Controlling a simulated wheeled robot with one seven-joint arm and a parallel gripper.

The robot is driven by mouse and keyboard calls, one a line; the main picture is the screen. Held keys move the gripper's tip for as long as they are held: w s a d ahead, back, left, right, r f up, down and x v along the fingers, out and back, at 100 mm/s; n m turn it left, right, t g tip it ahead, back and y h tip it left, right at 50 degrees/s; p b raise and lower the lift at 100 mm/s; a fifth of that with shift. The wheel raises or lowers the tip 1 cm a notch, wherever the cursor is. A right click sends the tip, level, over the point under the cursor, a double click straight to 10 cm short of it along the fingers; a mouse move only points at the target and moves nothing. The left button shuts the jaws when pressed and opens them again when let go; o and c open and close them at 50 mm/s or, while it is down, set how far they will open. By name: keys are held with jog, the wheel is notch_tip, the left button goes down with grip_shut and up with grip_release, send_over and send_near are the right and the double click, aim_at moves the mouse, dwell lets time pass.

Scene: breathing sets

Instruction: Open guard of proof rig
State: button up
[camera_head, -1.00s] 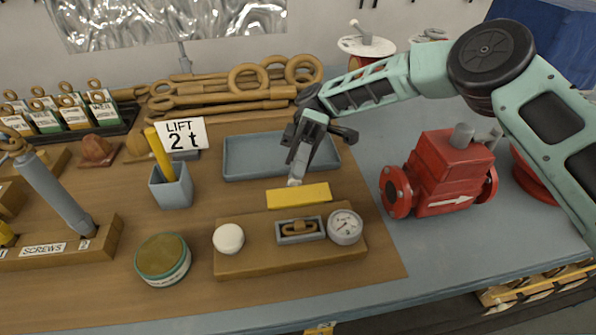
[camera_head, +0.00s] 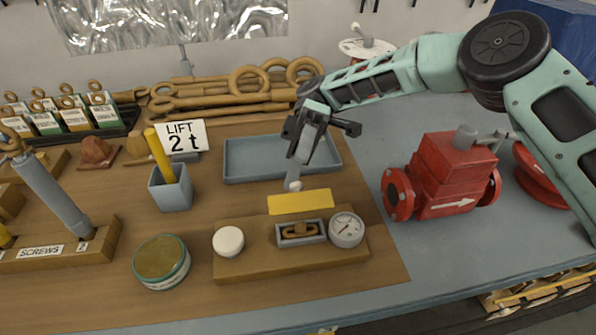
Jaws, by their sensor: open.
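The proof rig is a wooden block (camera_head: 262,262) with a white round button (camera_head: 228,241), a chain link in a small grey frame (camera_head: 300,233) and a dial gauge (camera_head: 347,229). The guard appears to be the yellow plate (camera_head: 300,202) along the rig's back edge; the link and gauge are uncovered in front of it. My gripper (camera_head: 294,184) points down just behind the plate, its tip near or against the plate's back edge. Contact cannot be told. The gripper is open, seen from the side, with nothing visible in it.
A grey tray (camera_head: 240,177) lies behind my gripper. A grey pen cup (camera_head: 171,192) and a round tin (camera_head: 162,262) stand to the left. A red valve (camera_head: 447,180) stands to the right. Bare bench (camera_head: 440,255) lies right of the brown mat.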

notch_tip(320, 180, up, 8)
jog(key=b, duration=0.1)
jog(key=shift+f, duration=0.1)
